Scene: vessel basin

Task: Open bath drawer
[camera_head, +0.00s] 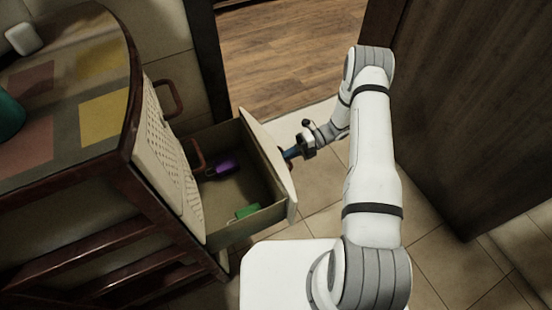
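The bath drawer (270,160) is pulled well out of the wooden cabinet (130,170), and its inside shows. A purple item (224,167) and a green item (246,211) lie in the drawer. My gripper (290,153) is at the outer side of the drawer's pale front panel. Its fingertips are small and partly hidden by the panel, so I cannot tell whether they are open or shut on a handle. The handle on this front is hidden.
A brown wooden door (480,100) stands at the right. A doorway with a wood floor (290,50) is behind. Tiled floor (440,262) lies around my base. The cabinet top holds a teal object (8,116) and a white object (24,39).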

